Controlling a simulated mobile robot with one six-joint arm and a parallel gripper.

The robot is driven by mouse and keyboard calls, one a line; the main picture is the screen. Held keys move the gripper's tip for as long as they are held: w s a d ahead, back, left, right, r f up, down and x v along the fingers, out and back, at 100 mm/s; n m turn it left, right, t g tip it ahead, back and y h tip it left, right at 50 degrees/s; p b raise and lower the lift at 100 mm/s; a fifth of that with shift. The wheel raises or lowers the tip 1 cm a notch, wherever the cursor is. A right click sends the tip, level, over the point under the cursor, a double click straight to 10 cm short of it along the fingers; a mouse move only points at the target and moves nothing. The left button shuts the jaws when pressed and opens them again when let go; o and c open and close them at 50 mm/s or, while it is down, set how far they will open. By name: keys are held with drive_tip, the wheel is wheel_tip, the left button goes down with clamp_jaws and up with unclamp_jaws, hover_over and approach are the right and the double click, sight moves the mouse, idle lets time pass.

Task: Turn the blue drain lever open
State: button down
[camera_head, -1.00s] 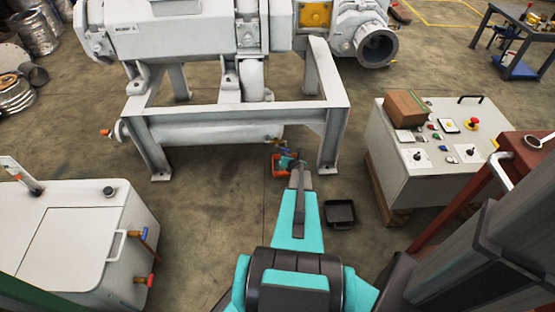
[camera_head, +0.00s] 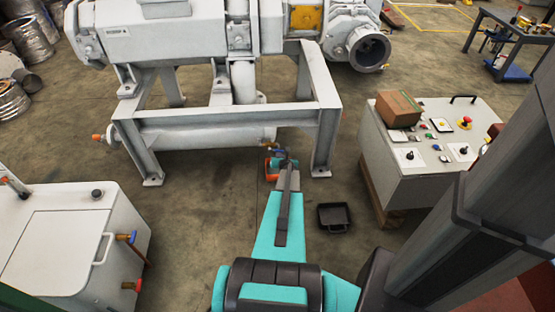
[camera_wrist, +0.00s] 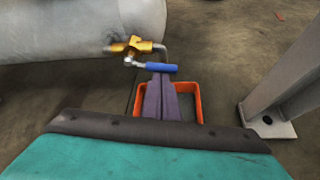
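The blue drain lever (camera_wrist: 147,66) lies roughly crosswise in the wrist view, below a brass valve (camera_wrist: 133,46) beside the grey cylinder. In the head view the brass valve (camera_head: 267,144) shows small under the frame's right end. My gripper (camera_wrist: 161,78) has its two dark fingers side by side with no clear gap, and appears shut and empty. Its tips lie just below the lever's right half in the wrist view. I cannot tell whether they touch it. In the head view my gripper (camera_head: 281,162) is small and partly hidden by my arm.
An orange tray (camera_wrist: 199,101) lies on the floor below my fingers. A grey frame leg (camera_wrist: 285,85) stands close on the right. A black tray (camera_head: 333,217) lies right of my arm, and a control cabinet (camera_head: 415,165) stands farther right. The floor left of my arm is clear.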

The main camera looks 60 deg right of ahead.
drive_tip(key=shift+s, duration=0.1)
idle(0.3)
drive_tip(key=shift+f, duration=0.1)
drive_tip(key=s+a+r+b, duration=0.1)
drive_tip(key=s+a+b, duration=0.2)
drive_tip(key=s+a, duration=0.2)
drive_tip(key=shift+a+r, duration=0.2)
drive_tip(key=shift+a, duration=1.2)
idle(0.6)
